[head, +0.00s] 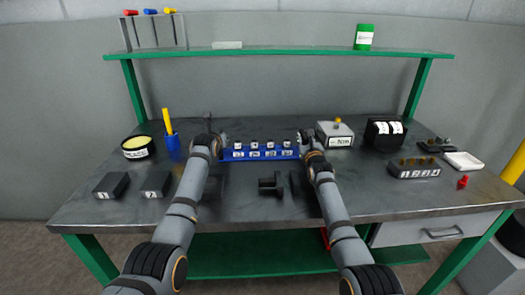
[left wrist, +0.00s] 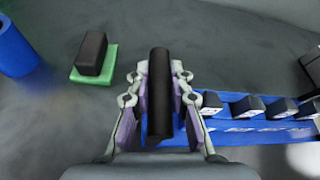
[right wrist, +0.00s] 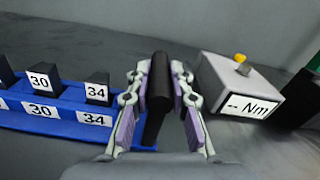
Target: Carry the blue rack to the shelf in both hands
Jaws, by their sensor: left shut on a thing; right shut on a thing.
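The blue rack (head: 232,156) is at the middle of the bench and holds several dark blocks with white number labels. It shows in the right wrist view (right wrist: 65,124), with labels 30 and 34, and in the left wrist view (left wrist: 245,137). My left gripper (left wrist: 160,90) is shut on the black handle at the rack's left end. My right gripper (right wrist: 160,90) is shut on the black handle at its right end. The rack looks level; I cannot tell whether it touches the bench. The green shelf (head: 290,53) runs above the back of the bench.
The grey Nm box (head: 334,134) stands close right of the rack. A blue cup (head: 172,143) stands to the left. A black stand (head: 271,185) is in front.

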